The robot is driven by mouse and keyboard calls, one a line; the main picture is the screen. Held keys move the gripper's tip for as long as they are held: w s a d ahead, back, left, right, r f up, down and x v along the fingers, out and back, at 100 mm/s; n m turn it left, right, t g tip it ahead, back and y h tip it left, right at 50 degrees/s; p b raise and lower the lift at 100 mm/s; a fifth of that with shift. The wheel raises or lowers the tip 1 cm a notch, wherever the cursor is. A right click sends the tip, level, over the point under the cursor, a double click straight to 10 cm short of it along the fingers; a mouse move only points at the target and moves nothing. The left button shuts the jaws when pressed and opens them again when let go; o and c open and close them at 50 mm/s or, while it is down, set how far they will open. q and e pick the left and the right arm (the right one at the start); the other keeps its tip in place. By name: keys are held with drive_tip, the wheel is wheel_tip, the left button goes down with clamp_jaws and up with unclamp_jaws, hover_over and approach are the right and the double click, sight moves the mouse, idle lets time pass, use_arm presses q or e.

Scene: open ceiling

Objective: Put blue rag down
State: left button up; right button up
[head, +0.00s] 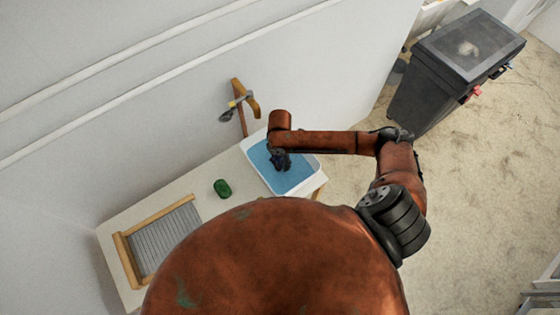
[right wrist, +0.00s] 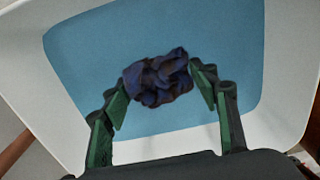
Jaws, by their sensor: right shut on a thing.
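The blue rag (right wrist: 158,78) is a dark, crumpled bundle between the fingertips of my right gripper (right wrist: 161,86), which is shut on it. In the head view the rag (head: 282,163) shows as a small dark lump under the end of my right arm. It is over a white basin (head: 311,167) with a blue inside that looks like water. I cannot tell whether the rag touches the blue surface. In the right wrist view the basin's pale rim (right wrist: 285,60) surrounds the blue area. My left gripper is not in view.
The basin stands at the right end of a light table (head: 190,187) against a wall. A green lump (head: 222,188) and a wood-framed washboard (head: 160,240) lie on the table. A wooden tap-like fixture (head: 240,104) stands behind. A dark bin (head: 440,85) is at the upper right.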

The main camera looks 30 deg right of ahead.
drive_tip(key=shift+f, duration=1)
drive_tip(key=o, duration=0.7)
drive_tip(key=shift+f, duration=0.1)
wheel_tip(320, 180, up, 12)
drive_tip(key=shift+r, duration=0.15)
